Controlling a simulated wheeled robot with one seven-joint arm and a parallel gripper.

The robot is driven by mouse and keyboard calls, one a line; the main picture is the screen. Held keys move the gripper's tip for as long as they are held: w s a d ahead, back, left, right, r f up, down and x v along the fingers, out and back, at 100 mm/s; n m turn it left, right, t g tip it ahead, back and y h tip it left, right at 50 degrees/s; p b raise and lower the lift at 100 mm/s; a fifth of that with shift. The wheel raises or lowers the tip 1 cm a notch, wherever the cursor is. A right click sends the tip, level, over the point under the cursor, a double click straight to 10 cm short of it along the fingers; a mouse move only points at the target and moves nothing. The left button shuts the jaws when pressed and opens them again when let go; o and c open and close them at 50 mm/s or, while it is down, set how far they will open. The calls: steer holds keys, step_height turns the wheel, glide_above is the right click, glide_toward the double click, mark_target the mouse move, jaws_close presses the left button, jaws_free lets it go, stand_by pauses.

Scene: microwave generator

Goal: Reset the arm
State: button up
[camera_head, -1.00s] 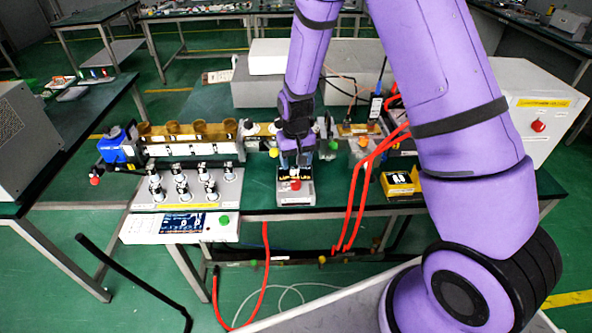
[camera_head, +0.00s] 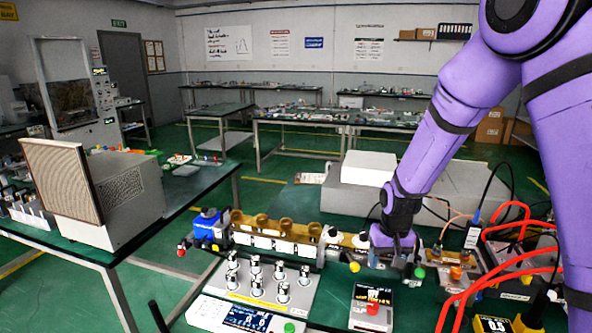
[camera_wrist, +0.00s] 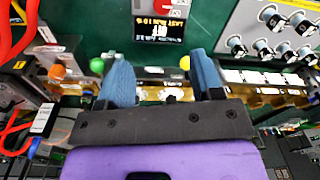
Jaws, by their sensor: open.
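My gripper (camera_wrist: 163,80) is open in the wrist view, with its two blue fingers apart and nothing between them. In the head view my gripper (camera_head: 392,250) hangs over the right part of the brass waveguide line (camera_head: 270,235). The wrist view shows a brass section of that line behind the fingers. A small meter box with a red knob (camera_head: 371,308) stands in front of the line, and it also shows in the wrist view (camera_wrist: 160,30). I cannot tell whether the fingers touch anything.
A grey panel with several black-and-white knobs (camera_head: 262,290) lies to the left. Red cables (camera_head: 500,272) loop on the right, beside a yellow meter (camera_head: 492,324). White and grey boxes (camera_head: 368,168) stand behind the line. A grey horn-fronted box (camera_head: 130,195) sits on the left table.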

steer(key=s+d+r+t, duration=0.15)
steer(key=s+r, duration=0.35)
steer(key=r, duration=0.5)
steer(key=s+d+r+t, duration=0.1)
steer(key=s+d+r, duration=0.1)
steer(key=s+r, duration=0.6)
steer(key=s+d+r+t, duration=0.2)
steer(key=s+r, duration=0.8)
steer(key=s, duration=0.5)
steer(key=shift+d, duration=0.3)
steer(key=shift+r, duration=0.1)
